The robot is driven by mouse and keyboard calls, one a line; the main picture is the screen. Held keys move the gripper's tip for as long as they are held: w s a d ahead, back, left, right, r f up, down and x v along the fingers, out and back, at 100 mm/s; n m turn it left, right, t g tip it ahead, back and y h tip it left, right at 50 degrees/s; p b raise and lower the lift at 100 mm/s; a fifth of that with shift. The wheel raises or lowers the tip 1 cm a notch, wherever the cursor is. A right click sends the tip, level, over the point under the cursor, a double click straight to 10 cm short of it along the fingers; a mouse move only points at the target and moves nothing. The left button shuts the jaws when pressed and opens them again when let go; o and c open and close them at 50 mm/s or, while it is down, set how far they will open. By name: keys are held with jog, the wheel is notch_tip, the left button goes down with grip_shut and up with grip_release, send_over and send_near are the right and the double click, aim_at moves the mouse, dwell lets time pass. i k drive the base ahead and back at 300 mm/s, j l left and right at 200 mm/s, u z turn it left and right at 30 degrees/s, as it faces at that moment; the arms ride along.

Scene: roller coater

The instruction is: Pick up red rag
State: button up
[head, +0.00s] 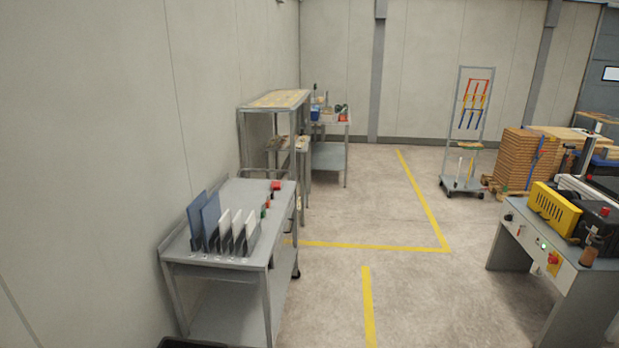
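A small red item (276,185) lies at the far right end of the grey cart (229,190) on the left. It is too small to tell whether it is a rag. Another orange-red item (344,117) sits on the shelving trolley (329,155) farther back, and I cannot tell what it is either. My gripper is not in the head view.
Blue and white panels (211,220) stand in a rack on the cart's near end. A metal shelf (275,110) stands behind it. A machine bench (549,258) is at right, a wheeled tool rack (466,130) and wood stack (522,155) behind. The middle floor is clear.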

aim_at(276, 184)
jog(key=i, duration=2.15)
jog(key=i+u, duration=0.35)
jog(key=i+l+u, duration=0.55)
jog(key=i+u, duration=0.15)
jog(key=i+l+u, duration=0.7)
jog(key=l, duration=0.15)
jog(key=i+l+u, duration=0.2)
jog(key=l+u, duration=0.15)
jog(key=l, duration=0.15)
jog(key=i+l+u, duration=0.15)
jog(key=l+u, duration=0.2)
jog(key=l, duration=0.2)
jog(key=l+u, duration=0.35)
jog(key=l, duration=0.25)
jog(key=i, duration=0.05)
